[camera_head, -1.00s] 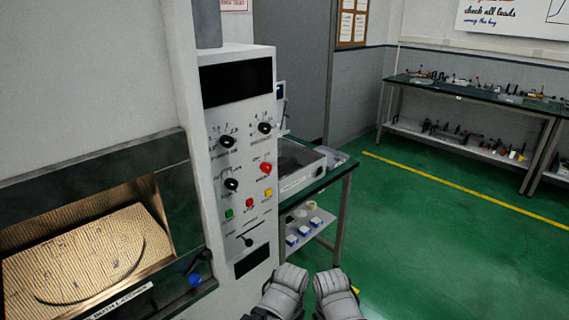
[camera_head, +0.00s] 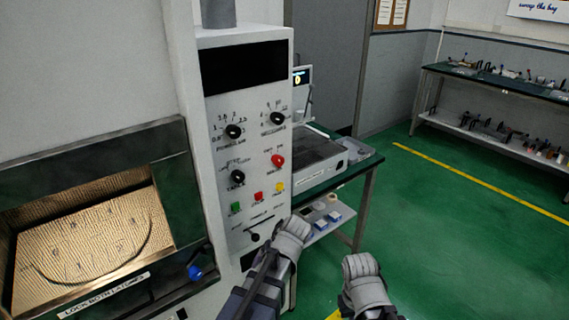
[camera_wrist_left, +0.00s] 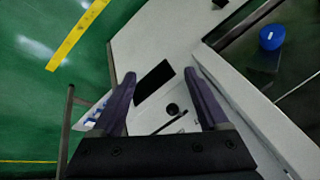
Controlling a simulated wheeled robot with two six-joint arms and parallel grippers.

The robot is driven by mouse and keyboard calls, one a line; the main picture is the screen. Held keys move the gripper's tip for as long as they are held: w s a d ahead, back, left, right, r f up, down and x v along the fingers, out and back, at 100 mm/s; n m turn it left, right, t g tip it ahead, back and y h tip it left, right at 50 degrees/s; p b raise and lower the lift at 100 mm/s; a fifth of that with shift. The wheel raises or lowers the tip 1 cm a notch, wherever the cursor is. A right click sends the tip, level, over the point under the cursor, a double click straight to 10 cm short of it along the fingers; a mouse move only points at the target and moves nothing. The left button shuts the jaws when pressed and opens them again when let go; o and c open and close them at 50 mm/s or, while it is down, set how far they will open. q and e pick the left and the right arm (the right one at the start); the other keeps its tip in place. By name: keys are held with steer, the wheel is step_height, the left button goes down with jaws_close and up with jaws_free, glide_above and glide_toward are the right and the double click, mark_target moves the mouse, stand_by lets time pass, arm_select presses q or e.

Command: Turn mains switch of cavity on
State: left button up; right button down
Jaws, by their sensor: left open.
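The tall grey control panel (camera_head: 215,150) stands left of centre in the head view. A small black switch knob (camera_head: 254,237) sits low on it, beside my left arm; its label is too small to read. In the left wrist view a round black knob (camera_wrist_left: 172,109) and a thin dark bar show between the fingers, near a dark rectangular opening (camera_wrist_left: 155,83). My left gripper (camera_wrist_left: 160,74) is open and empty, apart from the knob. In the head view its fingers are hard to make out against my forearm. My right gripper is not in view; only an arm link shows.
Higher on the panel are black dials, a red knob (camera_head: 278,160) and green, red and yellow buttons. The microwave cavity (camera_head: 90,235) with a blue latch knob (camera_head: 195,272) is left. A bench (camera_head: 362,180) with a tray stands behind the panel. Green floor is clear at right.

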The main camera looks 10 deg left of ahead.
arm_select(q)
steer(key=w+a+r+n+t+y, duration=0.2)
steer(key=w+a+r+n+y, duration=0.15)
steer(key=w, duration=0.25)
steer(key=n+t+y, duration=0.5)
steer(key=t+y, duration=0.1)
steer(key=t, duration=0.1)
glide_toward(280, 162)
steer(key=shift+x, duration=4.5)
steer(key=shift+w+f, duration=0.1)
jaws_close()
